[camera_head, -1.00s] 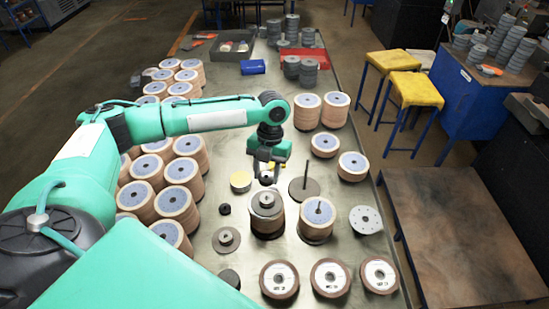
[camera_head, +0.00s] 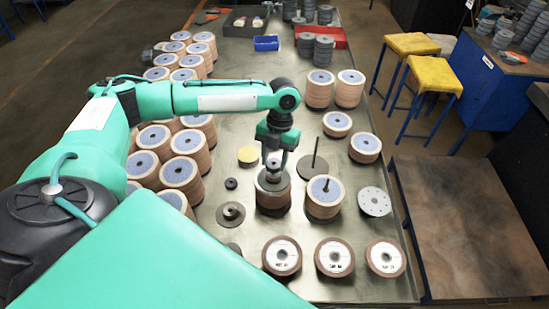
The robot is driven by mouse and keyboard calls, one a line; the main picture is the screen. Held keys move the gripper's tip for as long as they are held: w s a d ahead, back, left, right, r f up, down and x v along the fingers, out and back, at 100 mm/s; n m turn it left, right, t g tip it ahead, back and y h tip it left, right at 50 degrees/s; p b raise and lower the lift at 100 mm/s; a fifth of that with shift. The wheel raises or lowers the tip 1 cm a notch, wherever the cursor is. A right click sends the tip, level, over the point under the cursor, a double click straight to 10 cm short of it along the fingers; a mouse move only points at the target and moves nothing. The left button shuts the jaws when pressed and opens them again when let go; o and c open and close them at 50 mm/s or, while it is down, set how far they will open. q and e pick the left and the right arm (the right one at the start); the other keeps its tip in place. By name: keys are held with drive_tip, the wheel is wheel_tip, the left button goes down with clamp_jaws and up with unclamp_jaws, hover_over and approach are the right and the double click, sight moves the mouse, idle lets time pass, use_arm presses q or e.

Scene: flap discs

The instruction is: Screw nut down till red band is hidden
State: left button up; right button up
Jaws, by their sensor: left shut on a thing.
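A stack of flap discs (camera_head: 272,198) stands in the middle of the table with a grey round plate (camera_head: 272,182) on top. My left gripper (camera_head: 274,168) points down over this stack. Its fingers are shut on the nut (camera_head: 273,164) at the stack's centre. The fingers partly hide the nut and the spindle. The red band is too small and covered to make out clearly. My right gripper is not in view.
Another disc stack with a bare upright spindle (camera_head: 325,194) stands close on the right. Behind it a thin rod rises from a flat base (camera_head: 313,172). Several disc stacks line the table's left side, and several discs lie along the front.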

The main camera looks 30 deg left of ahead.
use_arm(q)
drive_tip(key=shift+f, duration=1.15)
idle(1.1)
drive_tip(key=o, duration=1.1)
drive_tip(key=shift+c, duration=0.2)
drive_tip(key=shift+r, duration=0.1)
